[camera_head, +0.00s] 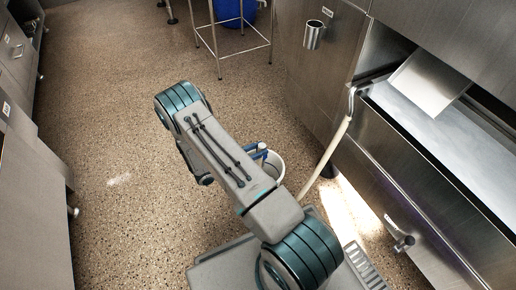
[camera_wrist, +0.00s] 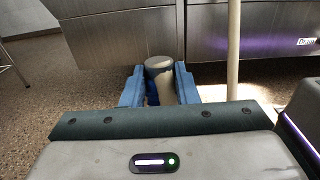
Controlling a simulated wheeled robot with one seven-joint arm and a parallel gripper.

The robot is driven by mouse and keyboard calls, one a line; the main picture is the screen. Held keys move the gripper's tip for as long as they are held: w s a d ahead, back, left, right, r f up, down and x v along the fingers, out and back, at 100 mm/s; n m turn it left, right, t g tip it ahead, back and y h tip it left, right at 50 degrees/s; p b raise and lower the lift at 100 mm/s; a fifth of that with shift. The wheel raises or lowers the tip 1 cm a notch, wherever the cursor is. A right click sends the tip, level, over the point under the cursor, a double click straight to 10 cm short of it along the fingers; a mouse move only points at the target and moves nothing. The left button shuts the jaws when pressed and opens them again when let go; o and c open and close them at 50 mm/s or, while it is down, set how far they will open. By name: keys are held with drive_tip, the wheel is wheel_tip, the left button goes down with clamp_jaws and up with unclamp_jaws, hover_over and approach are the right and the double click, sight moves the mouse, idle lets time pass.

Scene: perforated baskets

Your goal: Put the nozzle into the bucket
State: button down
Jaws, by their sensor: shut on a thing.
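My gripper's two blue fingers (camera_wrist: 160,84) show in the wrist view, closed on a pale beige cylindrical piece with a dark grey rounded end, which I take to be the nozzle (camera_wrist: 160,64). Its lower part is hidden by my gripper body. The bucket is not clearly seen in the wrist view.
A pale hose (camera_head: 330,152) hangs from the steel sink unit (camera_head: 400,135) at the right and also shows in the wrist view (camera_wrist: 233,50). A metal cup (camera_head: 313,35) is on the cabinet wall. A stand (camera_head: 236,45) is at the back. Floor at left is clear.

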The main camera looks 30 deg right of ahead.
wheel_tip(320, 180, down, 6)
drive_tip(key=b, duration=0.3)
drive_tip(key=shift+f, duration=0.15)
idle(0.3)
drive_tip(key=c, duration=1)
unclamp_jaws()
drive_tip(key=shift+c, duration=0.2)
drive_tip(key=shift+a, duration=0.1)
drive_tip(key=a+p, duration=0.4)
drive_tip(key=a, duration=0.9)
drive_tip(key=shift+s+a, duration=0.25)
drive_tip(key=shift+a, duration=0.1)
